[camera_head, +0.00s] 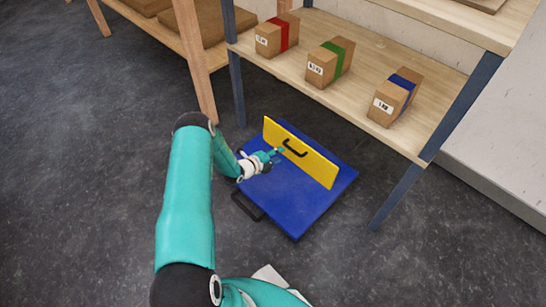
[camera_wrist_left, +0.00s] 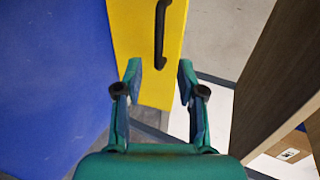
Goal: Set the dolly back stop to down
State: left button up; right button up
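The dolly has a flat blue platform (camera_head: 300,205) on the floor. Its yellow back stop (camera_head: 318,168) stands raised across the platform, towards the shelf side, and looks upright. A black handle (camera_head: 295,148) sits on the stop's face. My left gripper (camera_head: 278,153) is close to the handle. In the left wrist view, my left gripper (camera_wrist_left: 159,68) is open, with a clear gap between its fingers. The handle (camera_wrist_left: 161,32) lies just beyond the fingertips, over the yellow back stop (camera_wrist_left: 135,32). I cannot tell whether a finger touches the stop. My right gripper is not in view.
A wooden shelf (camera_head: 360,115) with dark blue posts stands behind the dolly. It holds boxes with red (camera_head: 277,35), green (camera_head: 330,63) and blue (camera_head: 396,97) bands. A black handle or bar (camera_head: 247,205) is at the platform's near left edge. The floor in front is mostly clear.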

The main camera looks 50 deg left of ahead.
pick_arm(q)
jog(key=shift+v, duration=1.05)
